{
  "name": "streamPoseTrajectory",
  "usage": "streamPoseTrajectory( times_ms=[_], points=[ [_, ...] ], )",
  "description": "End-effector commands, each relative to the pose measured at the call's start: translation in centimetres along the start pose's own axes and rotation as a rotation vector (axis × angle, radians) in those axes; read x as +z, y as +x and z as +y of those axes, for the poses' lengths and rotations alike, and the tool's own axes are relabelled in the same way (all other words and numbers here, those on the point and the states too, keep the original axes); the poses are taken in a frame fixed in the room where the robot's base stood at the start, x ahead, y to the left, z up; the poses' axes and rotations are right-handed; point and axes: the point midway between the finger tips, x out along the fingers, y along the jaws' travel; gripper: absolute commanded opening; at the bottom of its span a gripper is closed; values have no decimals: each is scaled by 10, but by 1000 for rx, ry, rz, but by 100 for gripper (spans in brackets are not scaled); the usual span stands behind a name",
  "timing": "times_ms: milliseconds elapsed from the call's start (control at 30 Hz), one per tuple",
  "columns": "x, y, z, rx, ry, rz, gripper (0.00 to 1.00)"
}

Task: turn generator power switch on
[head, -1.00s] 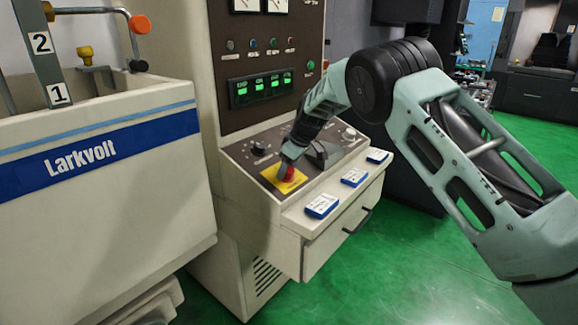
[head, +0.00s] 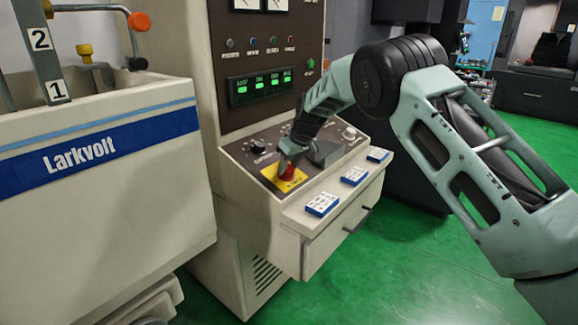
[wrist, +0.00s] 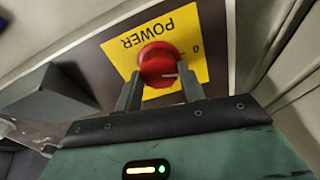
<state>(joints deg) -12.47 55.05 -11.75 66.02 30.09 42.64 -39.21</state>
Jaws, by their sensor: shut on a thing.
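The generator power switch is a red round knob (head: 287,174) on a yellow plate (head: 297,183) on the sloping panel. In the wrist view the red knob (wrist: 157,62) has a white pointer mark aimed right, a little below the "0" on the yellow POWER plate (wrist: 135,40). The plate reads upside down there. My gripper (wrist: 160,78) has one finger on each side of the knob and is shut on it. In the head view my gripper (head: 288,162) comes down from above and partly hides the knob.
Black knobs (head: 258,147) and a dark raised block (head: 323,153) sit close by on the panel (head: 240,153). Blue-and-white boxes (head: 321,204) lie on the ledge in front. Green readouts (head: 260,86) are lit above. A Larkvolt tank (head: 100,200) stands left.

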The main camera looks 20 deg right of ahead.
Motion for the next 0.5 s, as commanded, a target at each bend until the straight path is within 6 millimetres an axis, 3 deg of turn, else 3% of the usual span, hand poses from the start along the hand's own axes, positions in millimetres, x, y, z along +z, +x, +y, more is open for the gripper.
streamPoseTrajectory(
  times_ms=[500],
  points=[
    [-1,-2,1,23,491,3,17]
  ],
)
